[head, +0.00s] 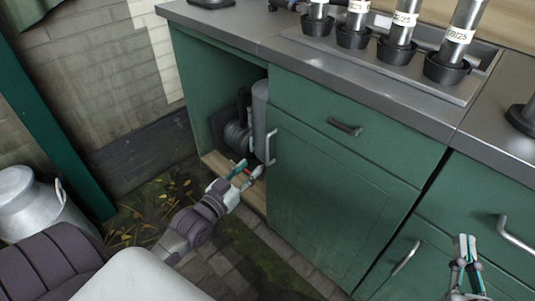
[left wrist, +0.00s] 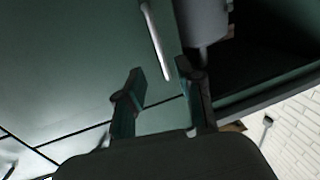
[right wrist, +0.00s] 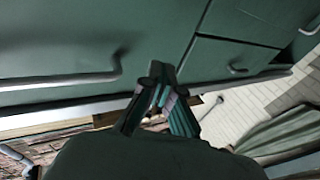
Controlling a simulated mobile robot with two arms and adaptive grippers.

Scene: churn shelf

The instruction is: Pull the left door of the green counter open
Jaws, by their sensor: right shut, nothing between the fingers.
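The green counter (head: 350,83) has a left door (head: 320,200) that looks shut, flush with the front. Its upright metal handle (head: 270,147) is near the door's left edge; it also shows in the left wrist view (left wrist: 156,42). My left gripper (head: 248,170) is open and empty, just below and left of the handle's lower end. In the left wrist view its fingers (left wrist: 162,90) stand apart, with the handle's end just beyond the gap. My right gripper (head: 466,248) is shut and empty, in front of the counter's right part; its fingertips meet in the right wrist view (right wrist: 163,85).
Left of the door is an open compartment with a grey cylinder (head: 260,118) and a coiled hose (head: 237,138). A drawer handle (head: 345,127) is above the door. Several dark-based tubes stand on the worktop (head: 225,22). A metal churn (head: 35,205) stands at left.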

